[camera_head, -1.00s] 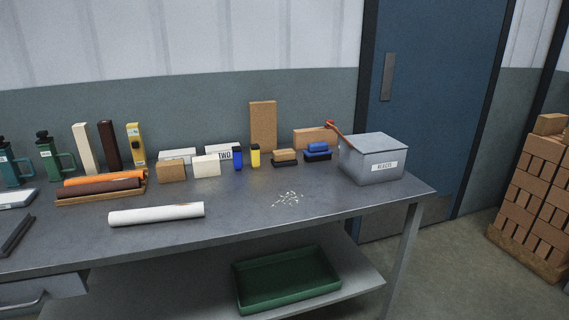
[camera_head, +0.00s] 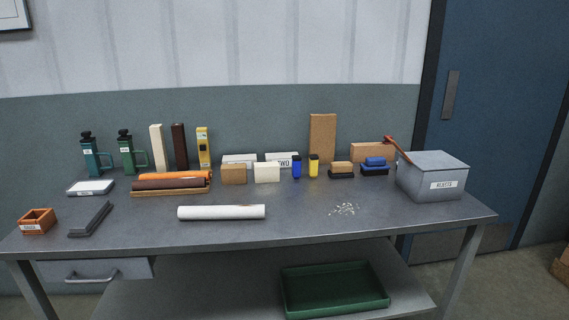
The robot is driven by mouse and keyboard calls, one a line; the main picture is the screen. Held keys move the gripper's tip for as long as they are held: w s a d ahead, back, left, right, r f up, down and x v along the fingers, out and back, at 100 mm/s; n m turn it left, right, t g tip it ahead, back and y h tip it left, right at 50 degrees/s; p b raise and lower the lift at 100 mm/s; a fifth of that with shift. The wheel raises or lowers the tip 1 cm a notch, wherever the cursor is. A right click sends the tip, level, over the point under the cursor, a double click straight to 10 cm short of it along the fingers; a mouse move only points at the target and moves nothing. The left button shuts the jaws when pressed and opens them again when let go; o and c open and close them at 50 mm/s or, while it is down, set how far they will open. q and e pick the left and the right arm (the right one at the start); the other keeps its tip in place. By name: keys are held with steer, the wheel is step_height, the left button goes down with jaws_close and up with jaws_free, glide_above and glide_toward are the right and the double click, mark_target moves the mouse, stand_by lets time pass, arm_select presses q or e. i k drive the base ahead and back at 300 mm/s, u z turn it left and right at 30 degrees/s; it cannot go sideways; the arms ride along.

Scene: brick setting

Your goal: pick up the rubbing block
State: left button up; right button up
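No label marks one object as the rubbing block, so I cannot tell which it is. A tan-topped block with a dark base (camera_head: 341,170) sits toward the back right of the table. A blue-topped block with a dark base (camera_head: 375,166) stands just right of it. A brown block (camera_head: 233,174) and a cream block (camera_head: 267,173) stand near the middle. Neither of my grippers is in view.
The grey table (camera_head: 300,230) also holds a white roll (camera_head: 221,212), brown and orange rolls (camera_head: 174,184), teal and green bottles, and a lidded grey bin (camera_head: 433,178) at right. Pale crumbs (camera_head: 344,209) lie near the front right. A green tray (camera_head: 334,290) is on the lower shelf.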

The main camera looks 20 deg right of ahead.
mark_target(339, 170)
steer(key=z, duration=0.05)
steer(key=i, duration=1.15)
steer(key=u, duration=2.35)
steer(key=k, duration=2.2)
steer(key=z, duration=1.55)
